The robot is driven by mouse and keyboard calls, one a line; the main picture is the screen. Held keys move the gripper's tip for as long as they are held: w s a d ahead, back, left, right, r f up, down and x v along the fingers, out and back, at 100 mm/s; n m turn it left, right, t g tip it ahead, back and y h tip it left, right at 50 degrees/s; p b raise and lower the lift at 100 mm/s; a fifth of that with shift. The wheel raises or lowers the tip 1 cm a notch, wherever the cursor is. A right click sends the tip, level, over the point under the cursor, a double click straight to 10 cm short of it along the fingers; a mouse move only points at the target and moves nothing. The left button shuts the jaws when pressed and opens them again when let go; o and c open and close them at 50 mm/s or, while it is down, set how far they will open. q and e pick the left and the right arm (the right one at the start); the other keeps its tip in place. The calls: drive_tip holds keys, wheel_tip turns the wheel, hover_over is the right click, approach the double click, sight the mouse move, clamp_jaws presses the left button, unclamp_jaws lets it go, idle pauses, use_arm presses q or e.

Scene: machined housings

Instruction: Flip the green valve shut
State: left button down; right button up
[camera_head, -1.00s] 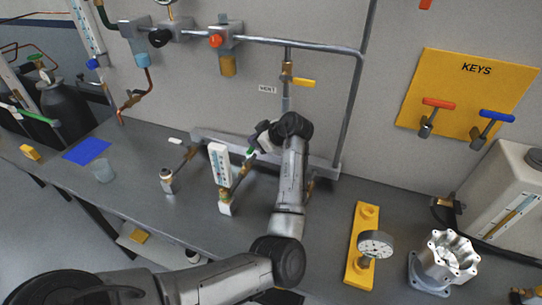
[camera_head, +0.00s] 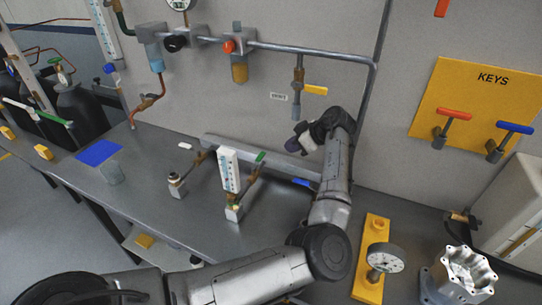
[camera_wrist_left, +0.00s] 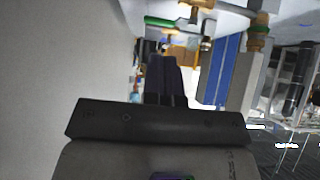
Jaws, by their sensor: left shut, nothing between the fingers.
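The green valve handle (camera_head: 260,157) is on a brass fitting of the pipework just right of the white flow meter (camera_head: 229,170), above the bench. It slants slightly up to the right. My left gripper (camera_head: 294,146) is up and to the right of the handle, apart from it, shut and empty. In the left wrist view the gripper's dark fingers (camera_wrist_left: 165,75) are together, and a green handle (camera_wrist_left: 160,22) shows beyond them on a brass valve. My right gripper is not in view.
A yellow-handled valve (camera_head: 315,90) hangs from the wall pipe above my gripper. A blue lever (camera_head: 302,182) lies low beside my forearm. The bench front is fairly clear.

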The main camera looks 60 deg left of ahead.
sight(263, 154)
use_arm(q)
drive_tip(key=b+x, duration=0.2)
drive_tip(key=x, duration=0.8)
drive_tip(key=shift+s+a+r+p, duration=0.15)
drive_tip(key=shift+a+p, duration=0.2)
drive_tip(key=shift+p, duration=0.3)
drive_tip(key=shift+a+p, duration=0.35)
drive_tip(key=shift+a, duration=0.15)
drive_tip(key=shift+f, duration=0.2)
drive_tip(key=shift+r, duration=0.1)
